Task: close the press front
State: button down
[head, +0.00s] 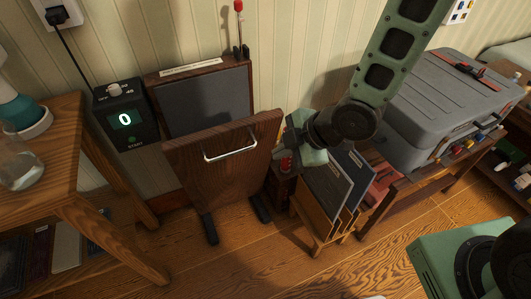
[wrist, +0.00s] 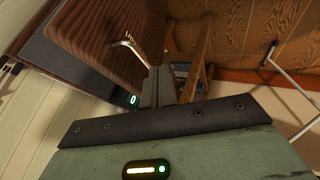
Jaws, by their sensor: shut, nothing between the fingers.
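The trouser press stands against the wall. Its dark wood front (head: 225,163) is tilted forward, apart at the top from the grey-padded back (head: 205,100). A pale bar handle (head: 230,153) is on the front's outer face. In the wrist view the wood front (wrist: 100,40) fills the upper left, and the handle (wrist: 130,46) shows close to the fingertips. My gripper (head: 290,137) is at the right edge of the front in the head view. Its fingers (wrist: 160,78) are together and empty in the wrist view. I cannot tell whether it touches the front.
A black control box (head: 123,117) showing 0 is left of the press. A wooden table (head: 60,150) stands at far left. A rack of folders (head: 330,190) and a bench with a grey suitcase (head: 450,100) stand right. The floor before the press (head: 215,265) is clear.

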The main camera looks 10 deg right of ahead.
jog(key=w+a+f, duration=0.5)
jog(key=w+f, duration=0.1)
jog(key=w, duration=0.1)
jog(key=shift+a+f, duration=0.2)
jog(key=shift+f, duration=0.05)
